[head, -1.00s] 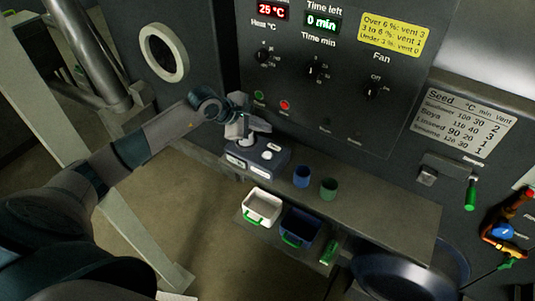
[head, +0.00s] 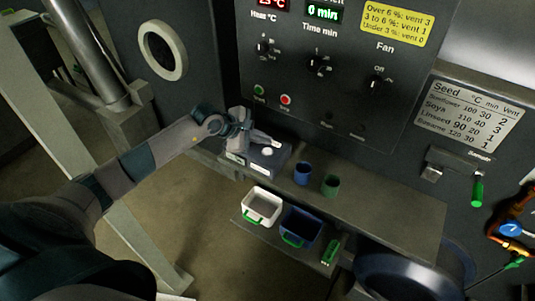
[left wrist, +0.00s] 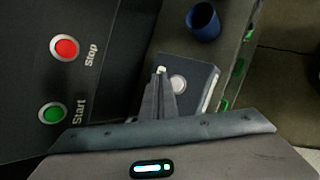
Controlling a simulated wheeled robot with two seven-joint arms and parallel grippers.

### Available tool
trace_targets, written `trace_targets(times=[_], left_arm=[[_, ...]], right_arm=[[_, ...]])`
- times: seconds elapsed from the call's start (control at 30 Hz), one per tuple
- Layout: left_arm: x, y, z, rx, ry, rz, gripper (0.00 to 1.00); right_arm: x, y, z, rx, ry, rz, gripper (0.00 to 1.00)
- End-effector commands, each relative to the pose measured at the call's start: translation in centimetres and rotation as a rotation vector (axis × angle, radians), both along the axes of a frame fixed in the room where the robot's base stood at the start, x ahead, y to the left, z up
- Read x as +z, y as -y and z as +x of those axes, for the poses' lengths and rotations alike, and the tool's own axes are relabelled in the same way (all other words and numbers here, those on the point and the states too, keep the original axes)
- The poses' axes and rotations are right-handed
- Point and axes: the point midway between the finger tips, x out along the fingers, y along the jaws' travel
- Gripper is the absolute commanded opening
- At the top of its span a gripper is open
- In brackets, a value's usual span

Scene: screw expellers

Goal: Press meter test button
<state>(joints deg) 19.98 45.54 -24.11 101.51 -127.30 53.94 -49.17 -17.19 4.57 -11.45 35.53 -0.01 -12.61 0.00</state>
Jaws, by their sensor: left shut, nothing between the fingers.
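The meter (head: 272,168) is a dark grey box on the shelf below the control panel. It also shows in the left wrist view (left wrist: 201,73), with a round pale button or cap (left wrist: 178,84) on its top. My left gripper (head: 275,143) is above the meter's back part, its fingers together and empty. In the left wrist view the closed fingertips (left wrist: 161,71) lie over the meter, just beside the pale round part. I cannot tell whether they touch it. The left gripper's body hides part of the meter. My right gripper is not in view.
A blue cup (head: 303,174) and a green cup (head: 330,186) stand right of the meter. A white bin (head: 262,206) and a blue bin (head: 300,227) sit on a lower shelf. The panel's green Start (head: 259,90) and red Stop (head: 285,99) buttons are just above.

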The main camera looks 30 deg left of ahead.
Motion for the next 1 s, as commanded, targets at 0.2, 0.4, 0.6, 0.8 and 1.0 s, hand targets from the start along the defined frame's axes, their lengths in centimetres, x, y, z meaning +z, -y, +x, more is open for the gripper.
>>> trace_targets(times=[0.2, 0.4, 0.6, 0.8, 1.0], left_arm=[[-1.38, 0.00, 0.01, 0.000, 0.000, 0.000, 0.00], [-1.41, 0.00, 0.01, 0.000, 0.000, 0.000, 0.00], [-1.40, 0.01, 0.00, 0.000, 0.000, 0.000, 0.00], [-1.40, 0.01, 0.00, 0.000, 0.000, 0.000, 0.00], [-1.40, 0.01, 0.00, 0.000, 0.000, 0.000, 0.00]], right_arm=[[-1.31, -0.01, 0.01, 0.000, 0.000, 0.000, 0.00], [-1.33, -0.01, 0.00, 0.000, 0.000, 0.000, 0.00], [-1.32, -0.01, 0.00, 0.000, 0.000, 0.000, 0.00], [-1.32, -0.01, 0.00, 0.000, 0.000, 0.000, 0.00], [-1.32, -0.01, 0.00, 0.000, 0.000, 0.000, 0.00]])
